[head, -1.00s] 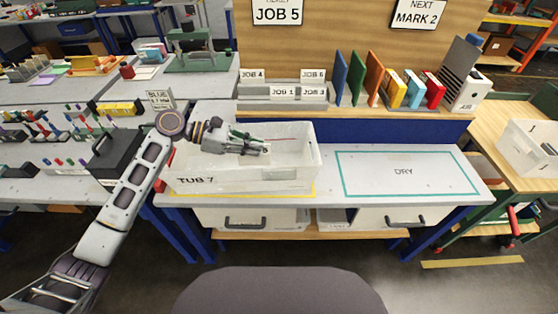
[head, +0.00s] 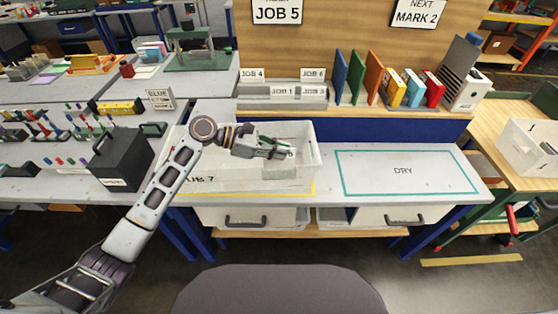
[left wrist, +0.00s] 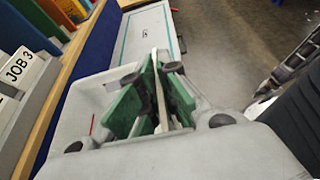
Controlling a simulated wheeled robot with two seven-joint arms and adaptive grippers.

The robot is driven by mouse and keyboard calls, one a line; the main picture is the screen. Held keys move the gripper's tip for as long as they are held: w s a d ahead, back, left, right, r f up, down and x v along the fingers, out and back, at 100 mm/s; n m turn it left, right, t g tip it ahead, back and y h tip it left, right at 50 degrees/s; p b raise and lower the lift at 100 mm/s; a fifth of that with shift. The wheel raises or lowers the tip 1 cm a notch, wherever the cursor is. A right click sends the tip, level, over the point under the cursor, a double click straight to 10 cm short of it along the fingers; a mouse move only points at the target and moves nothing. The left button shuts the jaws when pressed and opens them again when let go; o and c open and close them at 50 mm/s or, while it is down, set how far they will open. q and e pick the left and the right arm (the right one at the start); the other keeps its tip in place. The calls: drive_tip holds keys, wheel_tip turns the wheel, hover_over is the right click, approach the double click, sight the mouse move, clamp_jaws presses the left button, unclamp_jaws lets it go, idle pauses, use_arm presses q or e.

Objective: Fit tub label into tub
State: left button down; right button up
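The tub (head: 270,182) is a pale, translucent open box marked TUB 7 on its front wall, standing on the bench; my left arm covers part of the marking. My left gripper (head: 288,153) is over the tub's right part, fingers pointing right. In the left wrist view its green-padded fingers (left wrist: 155,95) are closed around a thin white card (left wrist: 160,88), seen edge-on, which looks like the tub label. I cannot tell whether the card touches the tub wall. My right gripper is not in view.
A thin red item (left wrist: 91,124) shows in the tub. The DRY area (head: 400,172) to the right is clear. Behind stand a JOB card rack (head: 283,104), colored boards and binders (head: 412,87). A black box (head: 122,160) stands left of my arm.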

sight(279, 168)
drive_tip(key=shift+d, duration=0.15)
use_arm(q)
drive_tip(key=shift+f, duration=0.2)
wheel_tip(279, 168, down, 4)
drive_tip(key=shift+f, duration=0.2)
drive_tip(key=c, duration=1.6)
unclamp_jaws()
drive_tip(key=shift+c, duration=0.2)
